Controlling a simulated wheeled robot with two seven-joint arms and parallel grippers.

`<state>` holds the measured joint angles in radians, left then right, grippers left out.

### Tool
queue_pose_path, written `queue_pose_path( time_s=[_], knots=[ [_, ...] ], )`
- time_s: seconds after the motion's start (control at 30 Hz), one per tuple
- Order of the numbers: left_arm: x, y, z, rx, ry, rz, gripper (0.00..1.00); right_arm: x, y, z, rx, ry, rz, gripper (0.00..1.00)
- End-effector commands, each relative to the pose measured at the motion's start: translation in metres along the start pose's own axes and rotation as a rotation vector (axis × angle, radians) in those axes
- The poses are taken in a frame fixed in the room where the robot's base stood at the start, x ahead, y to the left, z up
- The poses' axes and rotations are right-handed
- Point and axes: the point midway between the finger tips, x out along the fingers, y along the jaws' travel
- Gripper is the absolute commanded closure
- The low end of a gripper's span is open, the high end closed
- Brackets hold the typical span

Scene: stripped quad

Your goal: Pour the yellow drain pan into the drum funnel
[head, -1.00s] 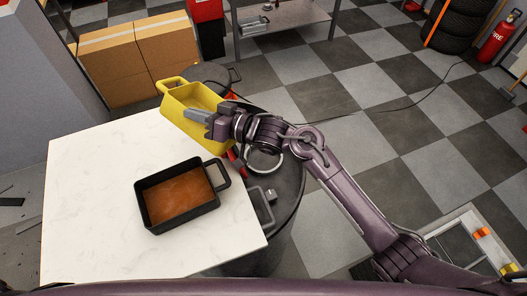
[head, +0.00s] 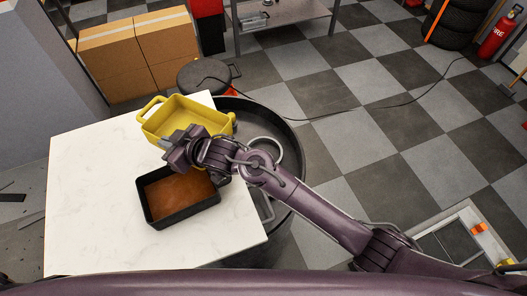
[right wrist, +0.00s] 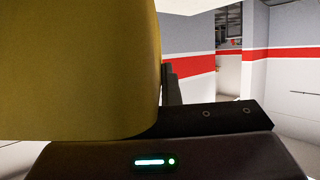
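The yellow drain pan (head: 178,112) is in the upper left of the head view, by the far right corner of the white table, with its open top and yellow inside showing. I see no liquid in it. My right gripper (head: 177,150) is at its near side, shut on the near wall; the fingertips are partly hidden. In the right wrist view the yellow pan (right wrist: 75,65) fills the left, close to the camera. The black drum top with its wide round rim (head: 292,137), apparently the funnel, is right of the pan, partly behind my right arm. My left gripper is not in view.
A black pan of brown-orange liquid (head: 178,198) sits on the white table (head: 95,205), just below my right gripper. Cardboard boxes (head: 120,55), a dark round lidded container (head: 205,75) and a metal bench (head: 285,12) stand behind. Checkered floor at right is mostly clear.

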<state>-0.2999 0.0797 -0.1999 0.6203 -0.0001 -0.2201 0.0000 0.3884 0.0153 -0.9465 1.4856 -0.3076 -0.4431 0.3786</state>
Motion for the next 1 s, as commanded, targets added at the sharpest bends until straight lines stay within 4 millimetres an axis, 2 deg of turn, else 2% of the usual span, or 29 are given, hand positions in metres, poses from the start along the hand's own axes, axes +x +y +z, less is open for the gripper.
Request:
queue_pose_path(
  time_s=[0.5,1.0],
  knots=[
    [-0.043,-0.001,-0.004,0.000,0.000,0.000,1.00,-0.018,-0.001,-0.048,-0.012,-0.002,0.004,1.00],
    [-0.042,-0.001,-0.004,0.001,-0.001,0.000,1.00,-0.018,-0.001,-0.048,-0.011,-0.002,0.004,1.00]
  ],
)
